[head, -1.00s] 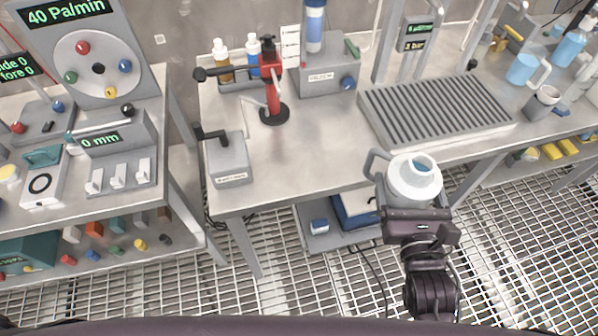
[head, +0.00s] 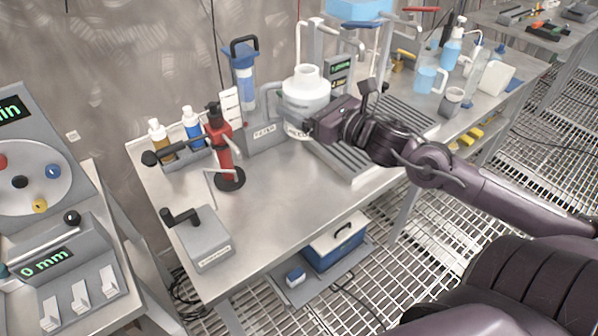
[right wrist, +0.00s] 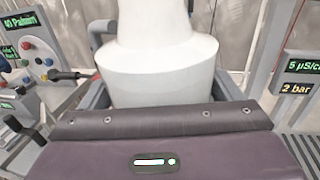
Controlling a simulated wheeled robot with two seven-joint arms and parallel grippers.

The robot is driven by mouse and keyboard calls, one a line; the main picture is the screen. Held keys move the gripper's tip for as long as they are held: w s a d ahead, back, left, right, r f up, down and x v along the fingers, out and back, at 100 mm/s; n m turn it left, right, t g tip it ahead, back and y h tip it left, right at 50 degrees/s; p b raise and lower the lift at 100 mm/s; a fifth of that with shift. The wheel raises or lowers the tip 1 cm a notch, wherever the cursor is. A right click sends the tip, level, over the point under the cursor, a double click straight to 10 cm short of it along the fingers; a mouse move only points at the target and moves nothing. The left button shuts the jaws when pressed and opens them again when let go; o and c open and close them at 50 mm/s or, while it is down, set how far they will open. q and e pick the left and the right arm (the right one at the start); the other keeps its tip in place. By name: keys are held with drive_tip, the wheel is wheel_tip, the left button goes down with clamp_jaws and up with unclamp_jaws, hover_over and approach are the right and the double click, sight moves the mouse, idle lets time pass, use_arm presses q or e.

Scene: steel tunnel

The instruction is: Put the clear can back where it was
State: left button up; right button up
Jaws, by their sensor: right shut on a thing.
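The clear can (head: 305,92) looks whitish, with a narrow neck and a grey handle on its left side. My right gripper (head: 318,122) is shut on the can from the right. The can is upright over the bench, near the left end of the ribbed rack (head: 352,158). I cannot tell whether its base touches anything; the gripper and arm cover part of it. In the right wrist view the can (right wrist: 165,68) fills the upper middle, and the fingers on it are mostly hidden. My left gripper is not in view.
Left of the can are a blue filter cylinder (head: 245,82), a red stand (head: 219,145) and small bottles (head: 191,127). A blue jug (head: 427,79) and a grey cup (head: 452,101) stand to the right. The bench's front middle (head: 280,215) is clear.

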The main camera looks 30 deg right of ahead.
drive_tip(key=shift+f+b, duration=0.7)
drive_tip(key=shift+f, duration=8.35)
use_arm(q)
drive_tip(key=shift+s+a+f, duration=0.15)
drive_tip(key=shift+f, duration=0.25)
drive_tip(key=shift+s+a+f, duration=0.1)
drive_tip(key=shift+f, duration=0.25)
use_arm(e)
drive_tip(key=shift+s, duration=0.1)
drive_tip(key=shift+f, duration=0.1)
drive_tip(key=o, duration=1.1)
drive_tip(key=shift+c, duration=0.2)
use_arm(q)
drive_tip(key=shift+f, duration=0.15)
